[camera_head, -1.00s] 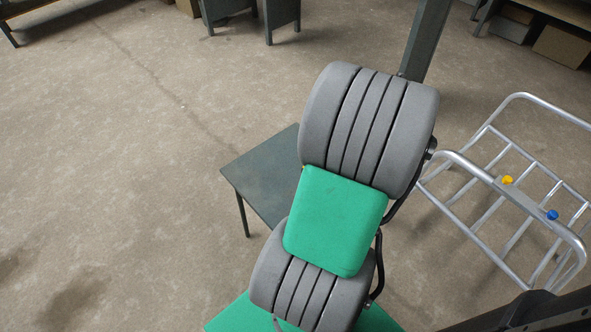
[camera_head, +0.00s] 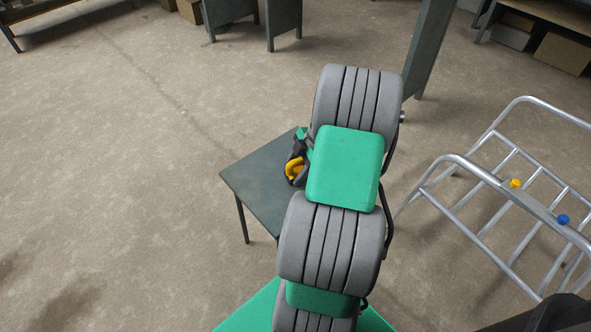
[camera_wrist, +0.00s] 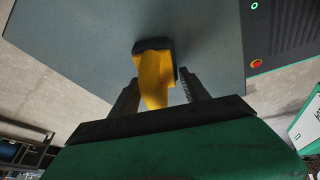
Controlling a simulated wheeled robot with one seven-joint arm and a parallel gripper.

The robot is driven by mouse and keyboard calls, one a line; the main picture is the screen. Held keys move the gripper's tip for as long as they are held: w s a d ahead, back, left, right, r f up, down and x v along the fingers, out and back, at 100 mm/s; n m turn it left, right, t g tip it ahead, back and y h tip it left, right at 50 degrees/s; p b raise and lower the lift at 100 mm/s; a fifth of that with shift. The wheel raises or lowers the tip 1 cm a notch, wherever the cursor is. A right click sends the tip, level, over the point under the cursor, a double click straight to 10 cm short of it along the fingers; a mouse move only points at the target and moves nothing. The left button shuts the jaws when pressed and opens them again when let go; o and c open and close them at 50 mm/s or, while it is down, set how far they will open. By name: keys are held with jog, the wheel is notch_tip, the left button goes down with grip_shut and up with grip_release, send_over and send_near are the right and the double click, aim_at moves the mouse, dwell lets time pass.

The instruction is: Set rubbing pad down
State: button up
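The rubbing pad has a yellow handle and a dark block at its far end. In the wrist view the pad (camera_wrist: 155,80) sits between the two dark fingers of my gripper (camera_wrist: 160,78), which appears shut on the handle. In the head view the yellow handle (camera_head: 294,169) shows left of my arm, over the right part of a dark grey-green table (camera_head: 250,190). My gripper (camera_head: 300,150) is partly hidden behind my arm there. I cannot tell whether the block touches the table top.
A silver tubular frame (camera_head: 490,180) with a yellow and a blue knob stands at the right. A grey post (camera_head: 428,50) rises behind my arm. The table's left part is bare. A dark panel with a red button (camera_wrist: 257,63) shows in the wrist view.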

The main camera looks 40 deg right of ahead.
jog(key=o, duration=0.4)
jog(key=shift+c, duration=0.2)
jog(key=p+v, duration=0.3)
jog(key=v, duration=0.9)
jog(key=w+a+r+m+g+h, duration=0.1)
jog(key=w+a+r+m, duration=0.15)
jog(key=a, duration=0.55)
jog(key=w+a+r+m+h, duration=0.1)
jog(key=w+a+r+m, duration=0.15)
jog(key=a, duration=0.55)
jog(key=s+a+m+h, duration=0.1)
jog(key=s+a+m, duration=0.3)
jog(key=a, duration=0.3)
jog(key=s+a+m, duration=0.4)
jog(key=a+m, duration=0.1)
jog(key=a, duration=0.2)
jog(key=shift+r+h, duration=0.4)
jog(key=shift+r, duration=0.1)
